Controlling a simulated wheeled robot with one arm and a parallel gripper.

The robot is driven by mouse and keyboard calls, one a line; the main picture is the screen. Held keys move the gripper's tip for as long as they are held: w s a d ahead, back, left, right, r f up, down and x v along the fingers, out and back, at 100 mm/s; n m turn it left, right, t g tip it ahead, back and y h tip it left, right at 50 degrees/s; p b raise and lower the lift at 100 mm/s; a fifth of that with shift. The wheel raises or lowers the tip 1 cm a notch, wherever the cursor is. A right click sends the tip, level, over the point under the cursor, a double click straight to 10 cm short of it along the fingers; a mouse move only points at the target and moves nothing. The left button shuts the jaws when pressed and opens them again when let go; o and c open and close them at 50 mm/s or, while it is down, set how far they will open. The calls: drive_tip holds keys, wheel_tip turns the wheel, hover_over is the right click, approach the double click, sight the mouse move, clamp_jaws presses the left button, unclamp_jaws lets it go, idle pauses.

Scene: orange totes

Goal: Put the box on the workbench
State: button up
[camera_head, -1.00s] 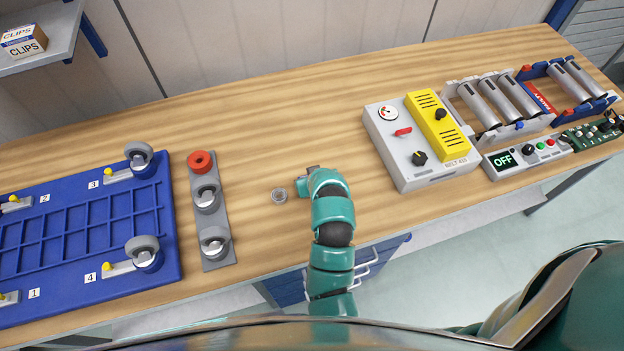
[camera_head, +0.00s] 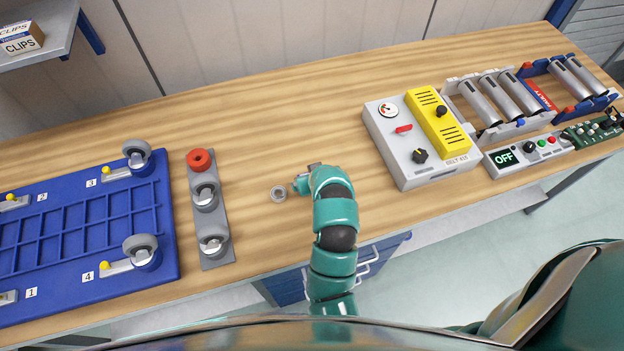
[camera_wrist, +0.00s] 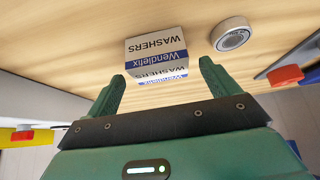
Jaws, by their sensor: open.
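A small white and blue box (camera_wrist: 157,55) marked WASHERS shows in the wrist view, on the wooden workbench (camera_head: 250,120). My gripper (camera_wrist: 161,74) is open, with one finger at each side of the near end of the box; the frames do not show clear contact with it. In the head view my gripper (camera_head: 306,180) is low over the middle of the bench, and my arm hides nearly all of the box.
A round metal piece (camera_head: 278,193) lies just left of my gripper. Farther left are a grey caster strip (camera_head: 212,225) and a blue caster panel (camera_head: 85,235). A grey and yellow unit (camera_head: 420,140) stands right. A CLIPS box (camera_head: 20,38) sits on a shelf.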

drive_tip(key=p+v, duration=0.7)
drive_tip(key=v, duration=0.2)
drive_tip(key=shift+r, duration=0.15)
drive_tip(key=shift+d, duration=0.1)
